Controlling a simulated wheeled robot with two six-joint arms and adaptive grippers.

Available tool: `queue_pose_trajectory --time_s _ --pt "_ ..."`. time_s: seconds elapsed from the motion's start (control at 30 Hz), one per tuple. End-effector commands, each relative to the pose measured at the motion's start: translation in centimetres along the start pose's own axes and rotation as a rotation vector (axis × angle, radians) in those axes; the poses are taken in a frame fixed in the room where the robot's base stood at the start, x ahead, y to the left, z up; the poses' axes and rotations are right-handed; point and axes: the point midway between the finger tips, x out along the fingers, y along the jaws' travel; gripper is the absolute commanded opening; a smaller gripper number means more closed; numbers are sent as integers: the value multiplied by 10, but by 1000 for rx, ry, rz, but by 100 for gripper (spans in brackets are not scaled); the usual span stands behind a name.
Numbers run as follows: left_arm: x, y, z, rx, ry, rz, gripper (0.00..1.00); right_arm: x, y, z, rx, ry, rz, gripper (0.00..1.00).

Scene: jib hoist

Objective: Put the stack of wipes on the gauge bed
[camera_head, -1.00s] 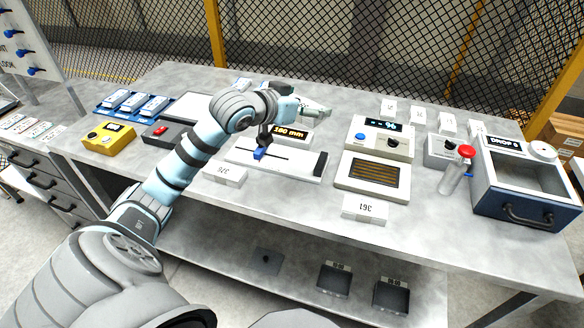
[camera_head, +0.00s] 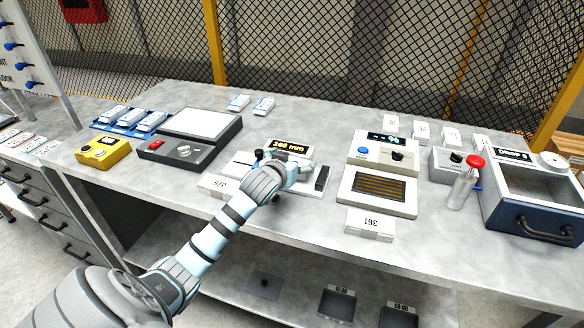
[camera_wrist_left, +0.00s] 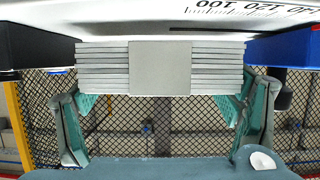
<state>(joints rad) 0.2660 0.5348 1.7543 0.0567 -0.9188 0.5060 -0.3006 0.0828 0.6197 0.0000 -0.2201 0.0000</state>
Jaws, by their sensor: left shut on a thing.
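The stack of wipes (camera_wrist_left: 160,68) is a grey layered block with a plain band around its middle. My left gripper (camera_wrist_left: 162,98) is shut on its two ends in the left wrist view. The gauge bed (camera_wrist_left: 130,20) fills the top of that view, with a printed scale, right by the stack's edge; I cannot tell whether they touch. In the head view my left gripper (camera_head: 294,173) is over the white gauge bed (camera_head: 306,189), between the blue slider and the dark end block (camera_head: 321,179). The stack is hidden there. My right gripper is not in view.
A gauge display (camera_head: 289,147) stands behind the bed. A label block (camera_head: 217,186) lies at its front left, another label block (camera_head: 370,223) to the right. A device with a dark striped panel (camera_head: 377,187) and a red-topped bottle (camera_head: 465,182) stand further right.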

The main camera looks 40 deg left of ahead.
Motion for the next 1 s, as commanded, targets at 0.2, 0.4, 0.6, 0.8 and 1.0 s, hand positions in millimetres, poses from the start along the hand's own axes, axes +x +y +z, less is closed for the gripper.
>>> queue_pose_trajectory --time_s 0.2,0.4,0.6,0.8,1.0 --pt "4 0 9 0 2 1 56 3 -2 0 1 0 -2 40" --pt "5 0 11 0 1 1 91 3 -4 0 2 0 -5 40" --pt "4 0 10 1 1 1 100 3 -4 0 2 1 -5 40" --pt "4 0 10 1 1 1 100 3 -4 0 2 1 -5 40" --pt "-13 0 8 4 1 0 100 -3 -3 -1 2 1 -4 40"
